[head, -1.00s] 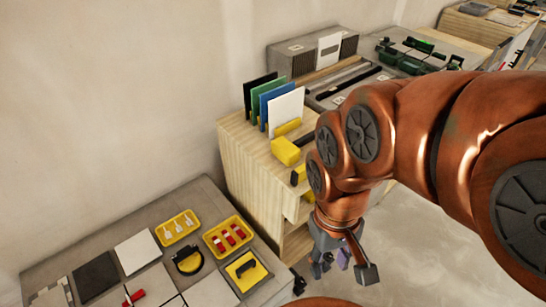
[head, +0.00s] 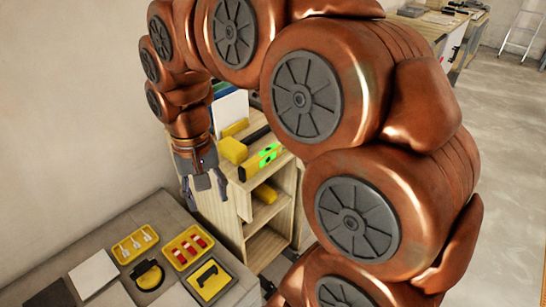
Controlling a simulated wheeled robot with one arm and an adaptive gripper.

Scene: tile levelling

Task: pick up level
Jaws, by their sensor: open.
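The level (head: 261,161) is a yellow bar with bright green vials, lying on top of the wooden shelf unit (head: 287,186) near its front edge. My gripper (head: 204,194) points down to the left of the level, in front of the shelf unit's left side. Its dark fingers are spread apart with nothing between them. It does not touch the level. My arm crosses the upper part of the view and hides much of the area behind the shelf.
A yellow block (head: 232,150) lies beside the level. A white panel (head: 230,112) stands behind it. Open floor (head: 505,150) lies to the right.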

